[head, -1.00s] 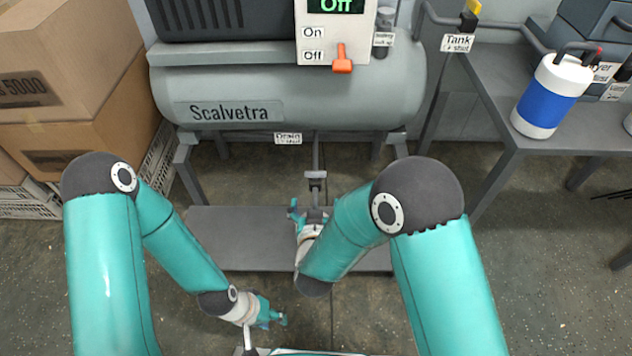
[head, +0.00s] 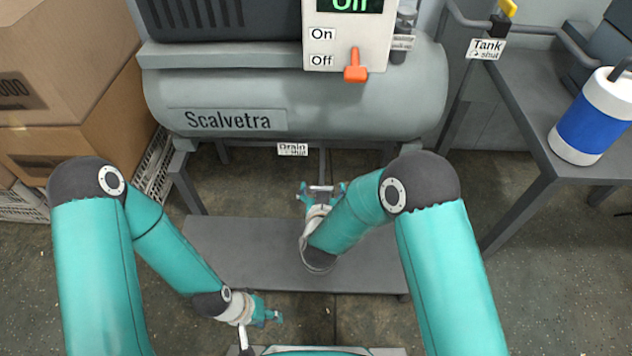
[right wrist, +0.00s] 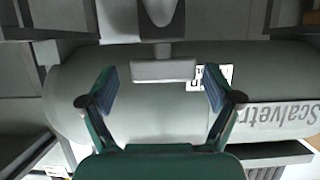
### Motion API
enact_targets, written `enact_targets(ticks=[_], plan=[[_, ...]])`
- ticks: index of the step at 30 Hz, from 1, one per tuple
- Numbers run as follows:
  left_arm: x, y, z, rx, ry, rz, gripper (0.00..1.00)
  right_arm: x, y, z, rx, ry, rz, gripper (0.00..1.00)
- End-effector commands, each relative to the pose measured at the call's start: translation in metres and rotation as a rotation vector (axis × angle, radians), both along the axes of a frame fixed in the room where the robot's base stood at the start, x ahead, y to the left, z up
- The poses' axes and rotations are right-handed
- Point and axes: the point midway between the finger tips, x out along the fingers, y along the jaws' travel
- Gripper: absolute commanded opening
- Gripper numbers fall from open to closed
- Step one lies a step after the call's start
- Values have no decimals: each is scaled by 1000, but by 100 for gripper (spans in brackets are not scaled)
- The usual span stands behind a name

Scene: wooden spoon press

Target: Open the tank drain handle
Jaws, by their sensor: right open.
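The drain handle (head: 321,187) is a small grey crossbar on a pipe hanging under the tank, below the "Drain" label (head: 292,149). My right gripper (head: 322,192) is open at the handle, with a teal finger to each side of it. In the right wrist view the pale handle bar (right wrist: 163,71) lies between the spread fingertips of the right gripper (right wrist: 160,80), with a gap at each side. I see no contact with it. My left gripper (head: 270,314) hangs low at the front, away from the handle; its finger opening is too small to judge.
The grey Scalvetra tank (head: 345,110) lies above, over a low grey shelf (head: 225,250). A control box (head: 332,38) with an orange lever is on its front. Cardboard boxes (head: 75,85) stand left, a bench (head: 525,120) with a blue-white canister (head: 592,120) right.

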Motion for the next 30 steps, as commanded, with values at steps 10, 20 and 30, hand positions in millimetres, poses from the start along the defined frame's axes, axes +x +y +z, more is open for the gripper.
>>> enact_targets(ticks=[10, 20, 30], plan=[[0, 0, -1, 0, 0, 0, 40, 2, 9, -2, -1, -1, 17, 90], [0, 0, -1, 0, 0, 0, 40, 2, 12, -3, 0, 0, 23, 41], [0, 0, -4, 0, 0, 0, 40, 3, 10, -3, -1, 0, 40, 29]])
